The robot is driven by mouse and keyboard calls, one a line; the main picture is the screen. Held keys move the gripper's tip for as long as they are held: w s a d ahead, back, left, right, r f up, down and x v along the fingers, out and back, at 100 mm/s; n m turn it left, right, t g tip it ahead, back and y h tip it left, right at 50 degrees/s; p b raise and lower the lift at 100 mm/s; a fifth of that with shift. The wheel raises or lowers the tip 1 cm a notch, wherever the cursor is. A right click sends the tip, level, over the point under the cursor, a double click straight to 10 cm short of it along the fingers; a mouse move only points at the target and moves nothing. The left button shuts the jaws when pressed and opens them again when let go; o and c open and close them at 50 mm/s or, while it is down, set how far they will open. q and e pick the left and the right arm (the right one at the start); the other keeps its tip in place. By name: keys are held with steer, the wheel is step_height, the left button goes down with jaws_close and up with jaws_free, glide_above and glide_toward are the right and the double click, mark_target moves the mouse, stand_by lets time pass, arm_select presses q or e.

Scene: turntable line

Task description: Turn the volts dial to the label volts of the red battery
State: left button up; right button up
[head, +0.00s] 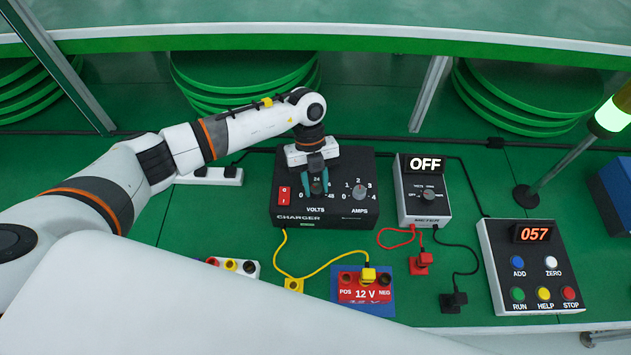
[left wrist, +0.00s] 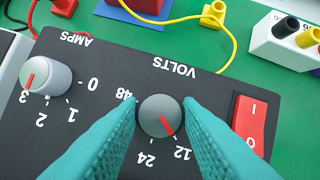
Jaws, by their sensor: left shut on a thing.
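The black charger (head: 285,212) stands on the green bench and carries a VOLTS dial and an AMPS dial (head: 360,190). My left gripper (head: 317,185) reaches down from above, its teal fingers closed on the sides of the grey volts dial (left wrist: 160,116). In the left wrist view, upside down, the dial's red pointer points at the 12 mark, with 24 and 48 further round. The red battery (head: 347,295) reads 12 V and sits on a blue base, with a yellow plug (head: 368,275) on it. The fingers hide most of the dial in the head view. My right gripper is out of view.
The charger's red switch (head: 284,196) is beside the left finger. A meter (head: 422,205) reading OFF stands right of the charger, with red and black leads. A button box (head: 535,265) showing 057 is at the right. A yellow cable (head: 318,270) loops before the charger.

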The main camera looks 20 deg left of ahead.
arm_select(q)
steer(key=o, duration=1)
steer(key=shift+c, duration=0.2)
steer(key=shift+r, duration=0.1)
steer(key=b+v, duration=0.3)
steer(key=v, duration=0.9)
steer(key=shift+b, duration=0.3)
steer(key=shift+d, duration=0.1)
